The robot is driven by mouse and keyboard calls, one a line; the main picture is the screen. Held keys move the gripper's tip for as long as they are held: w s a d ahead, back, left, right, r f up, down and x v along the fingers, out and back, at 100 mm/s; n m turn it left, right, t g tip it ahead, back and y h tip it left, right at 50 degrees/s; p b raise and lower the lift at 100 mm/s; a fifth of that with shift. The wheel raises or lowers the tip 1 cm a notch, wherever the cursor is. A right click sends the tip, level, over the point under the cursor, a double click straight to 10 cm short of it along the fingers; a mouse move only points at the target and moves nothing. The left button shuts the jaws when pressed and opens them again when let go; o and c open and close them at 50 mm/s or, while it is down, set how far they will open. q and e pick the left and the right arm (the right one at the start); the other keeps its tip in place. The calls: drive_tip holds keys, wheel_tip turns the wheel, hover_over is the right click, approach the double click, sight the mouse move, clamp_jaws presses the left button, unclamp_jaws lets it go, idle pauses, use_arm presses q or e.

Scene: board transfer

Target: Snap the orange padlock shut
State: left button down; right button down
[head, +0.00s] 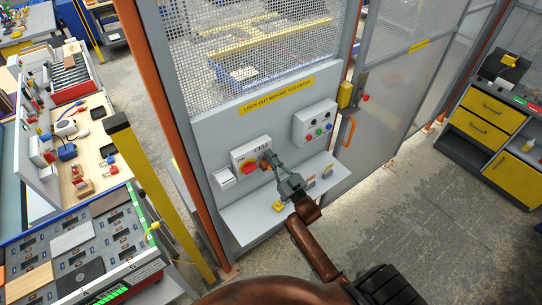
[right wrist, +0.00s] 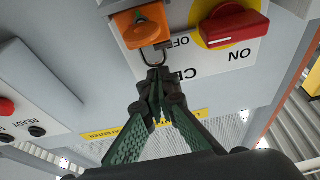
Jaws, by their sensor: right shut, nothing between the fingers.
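The orange padlock (right wrist: 140,26) is at the top of the right wrist view, beside the red switch handle (right wrist: 232,24) on its yellow disc. Its dark shackle (right wrist: 148,58) loops from the body toward my fingertips. I cannot tell whether the shackle is latched. My right gripper (right wrist: 157,76) is shut and empty, its tips at the shackle loop; whether they touch is unclear. In the head view, my right gripper (head: 268,155) reaches the switch box beside the red handle (head: 249,168), and its fingers largely cover the padlock. My left gripper is not in view.
A button box (head: 315,123) sits right of the switch on the grey panel, under a yellow warning sign (head: 277,96). A yellow post (head: 150,180) and cluttered benches stand left. Open floor lies right.

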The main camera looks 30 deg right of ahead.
drive_tip(key=s+b, duration=0.1)
drive_tip(key=s, duration=0.8)
drive_tip(key=shift+s+d+r, duration=0.15)
drive_tip(key=shift+s+d, duration=0.05)
drive_tip(key=shift+d, duration=0.15)
